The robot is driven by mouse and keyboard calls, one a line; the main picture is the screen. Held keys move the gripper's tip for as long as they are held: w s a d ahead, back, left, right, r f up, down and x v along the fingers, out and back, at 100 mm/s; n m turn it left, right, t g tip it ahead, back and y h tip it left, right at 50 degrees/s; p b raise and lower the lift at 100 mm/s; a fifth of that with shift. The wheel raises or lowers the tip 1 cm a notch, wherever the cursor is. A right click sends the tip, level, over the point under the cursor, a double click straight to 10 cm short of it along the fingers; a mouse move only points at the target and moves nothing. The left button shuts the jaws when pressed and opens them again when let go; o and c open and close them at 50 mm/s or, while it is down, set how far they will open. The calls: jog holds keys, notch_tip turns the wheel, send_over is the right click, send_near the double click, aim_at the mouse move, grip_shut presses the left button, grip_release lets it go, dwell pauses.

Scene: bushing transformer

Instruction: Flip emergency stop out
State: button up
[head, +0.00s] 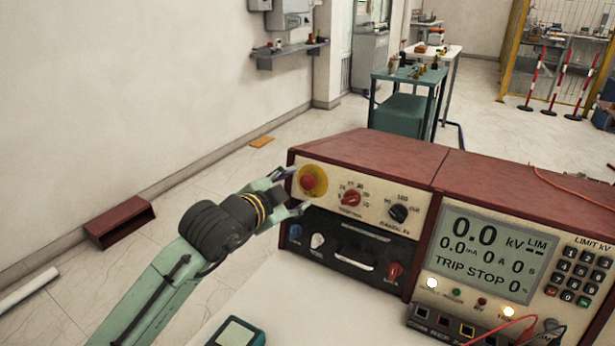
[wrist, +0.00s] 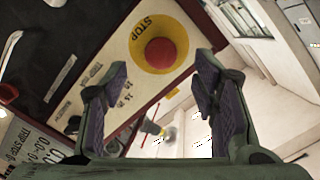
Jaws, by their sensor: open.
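The emergency stop is a red round button (head: 309,182) on a yellow disc at the left end of the red-cased test unit's (head: 370,152) upper panel. In the wrist view the red button (wrist: 160,53) sits on its yellow disc marked STOP, ahead of and between my fingers. My gripper (head: 292,190) is open, with one finger above and one below the button's level at the panel's left edge. In the wrist view my gripper (wrist: 168,85) has its two fingers wide apart with nothing between them. I cannot tell whether the fingers touch the panel.
A red knob (head: 350,198) and a black knob (head: 398,213) are right of the button. A black lower panel (head: 345,248) has switches and a handle. A display unit (head: 487,250) with keypad stands at right. A handheld meter (head: 238,332) lies on the white tabletop (head: 290,300).

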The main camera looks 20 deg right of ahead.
aim_at(306, 183)
jog(key=p+x, duration=0.1)
jog(key=x, duration=0.5)
jog(key=shift+w+d+p, duration=0.2)
jog(key=shift+w+p, duration=0.1)
jog(key=shift+p, duration=0.05)
grip_shut()
dwell(0.3)
